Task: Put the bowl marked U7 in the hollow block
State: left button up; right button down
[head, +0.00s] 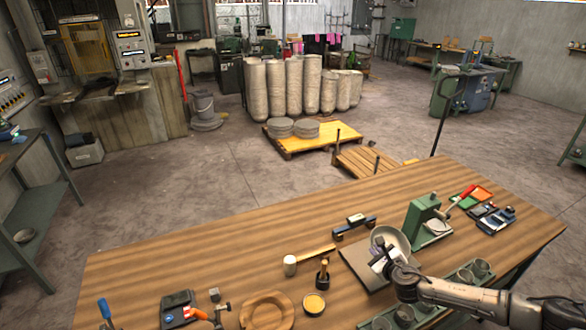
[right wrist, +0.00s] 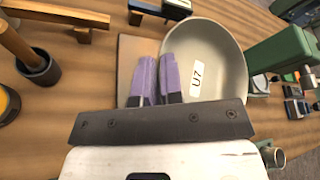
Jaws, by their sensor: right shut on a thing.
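The grey bowl marked U7 (right wrist: 228,72) shows its label inside in the right wrist view; in the head view it is the pale bowl (head: 396,238), tilted. My right gripper (right wrist: 158,80) has its purple fingers shut on the near left part of its rim. In the head view this gripper (head: 384,258) is over the flat board (head: 352,254) with the bowl. I cannot tell whether the bowl touches the board. A wooden block with a round hollow (head: 247,311) lies at the table's front, left of the gripper. My left gripper is not in view.
A green press (head: 425,215) stands close right of the bowl. A mallet (head: 291,265), a pot with a wooden handle (head: 322,275) and a round tin (head: 314,304) lie between bowl and block. A green rack of cups (head: 462,280) is at the front right. The table's left is mostly clear.

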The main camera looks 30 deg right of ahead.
jog(key=shift+d+r, duration=0.1)
jog(key=shift+s+d+r+m+g+h, duration=0.15)
jog(key=shift+s+d+m+h, duration=0.15)
jog(key=shift+d, duration=0.2)
jog(key=shift+s+d+r+m+g+h, duration=0.1)
jog(key=shift+s+d+m+g+h, duration=0.15)
jog(key=shift+d, duration=0.25)
jog(key=s+a+r+n+y, duration=0.1)
jog(key=s+a+r, duration=0.15)
jog(key=a, duration=0.75)
jog(key=s+a+r+n+t+y, duration=0.15)
jog(key=a+r, duration=0.25)
jog(key=a, duration=0.7)
jog(key=s+a+r+n+y, duration=0.15)
jog(key=a+r, duration=0.25)
jog(key=a, duration=0.6)
jog(key=w+a+r+n+y, duration=0.1)
jog(key=w+a+r+y, duration=0.1)
jog(key=a+r, duration=0.6)
notch_tip(320, 180, up, 21)
jog(key=d+p, duration=0.1)
jog(key=p, duration=1.9)
jog(key=shift+s+f+p, duration=0.15)
jog(key=shift+s+p, duration=0.05)
jog(key=shift+p, duration=0.15)
